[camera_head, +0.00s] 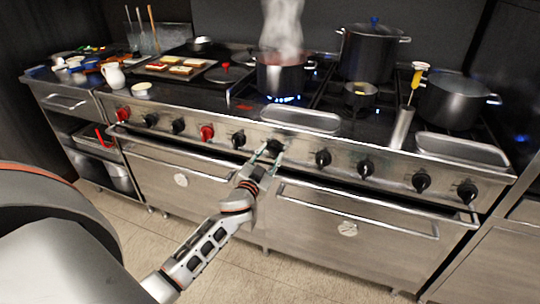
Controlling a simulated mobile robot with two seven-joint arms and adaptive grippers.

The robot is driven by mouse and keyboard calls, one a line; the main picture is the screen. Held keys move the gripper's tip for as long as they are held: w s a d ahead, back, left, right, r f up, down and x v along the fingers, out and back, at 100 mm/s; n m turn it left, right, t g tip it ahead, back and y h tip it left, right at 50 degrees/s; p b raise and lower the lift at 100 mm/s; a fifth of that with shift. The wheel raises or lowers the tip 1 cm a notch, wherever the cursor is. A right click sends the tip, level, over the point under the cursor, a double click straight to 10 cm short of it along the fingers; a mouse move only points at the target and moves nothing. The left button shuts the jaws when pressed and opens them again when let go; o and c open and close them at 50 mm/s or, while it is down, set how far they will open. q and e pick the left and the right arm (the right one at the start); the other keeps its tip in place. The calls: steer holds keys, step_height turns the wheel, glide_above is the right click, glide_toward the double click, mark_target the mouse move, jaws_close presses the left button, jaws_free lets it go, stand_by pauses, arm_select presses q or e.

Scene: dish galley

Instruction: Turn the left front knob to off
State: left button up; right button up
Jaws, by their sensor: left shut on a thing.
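My left gripper (266,156) reaches up to the front panel of the steel range (300,146). Its fingers are shut on a black knob (274,146), one on each side of it, and partly hide it. Above this knob stands a steaming steel pot (283,77) on a burner with a blue flame (285,99). Another black knob (238,139) sits just left of the gripper and one more (323,158) to its right. The held knob's pointer angle is too small to read. My right gripper is not in view.
A long oven handle (358,208) runs below the knobs, close under my gripper. A red knob (207,132) sits further left. The floor (240,270) in front is clear.

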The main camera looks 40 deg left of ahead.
arm_select(q)
steer(key=m, duration=0.4)
steer(key=shift+a+r+m+p, duration=0.1)
steer(key=shift+r+m+p, duration=0.1)
steer(key=shift+m+p, duration=0.15)
steer(key=m+p, duration=0.1)
steer(key=m, duration=0.7)
steer(key=shift+a+r, duration=0.1)
steer(key=shift+r, duration=0.05)
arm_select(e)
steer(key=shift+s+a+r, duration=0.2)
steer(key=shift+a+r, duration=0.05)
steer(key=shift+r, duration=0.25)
arm_select(q)
steer(key=shift+m, duration=0.35)
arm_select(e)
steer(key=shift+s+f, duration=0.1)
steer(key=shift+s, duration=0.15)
arm_select(q)
steer(key=o, duration=1.1)
